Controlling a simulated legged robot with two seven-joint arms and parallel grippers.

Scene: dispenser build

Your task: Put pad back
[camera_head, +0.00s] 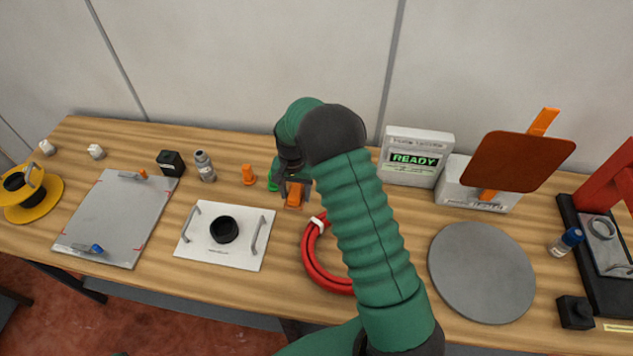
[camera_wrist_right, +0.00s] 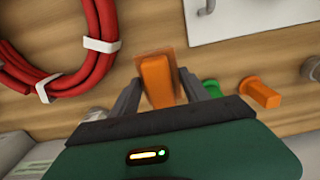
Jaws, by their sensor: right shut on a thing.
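The pad appears to be the orange piece (camera_head: 294,197) under my right gripper (camera_head: 291,178), near the middle of the table. In the wrist view, the orange pad (camera_wrist_right: 156,82) shows an upright orange grip over a flatter brownish-orange part. My right gripper (camera_wrist_right: 160,90) is shut on the grip, one finger on each side. I cannot tell whether the pad touches the table. My left gripper is not in view.
A red hose coil (camera_head: 311,262) lies beside my forearm. A white plate with handles (camera_head: 190,247) is to the left. A green piece (camera_head: 273,181) and an orange peg (camera_head: 248,174) stand close by. A white READY box (camera_head: 417,143) stands behind right. A grey disc (camera_head: 482,272) lies right.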

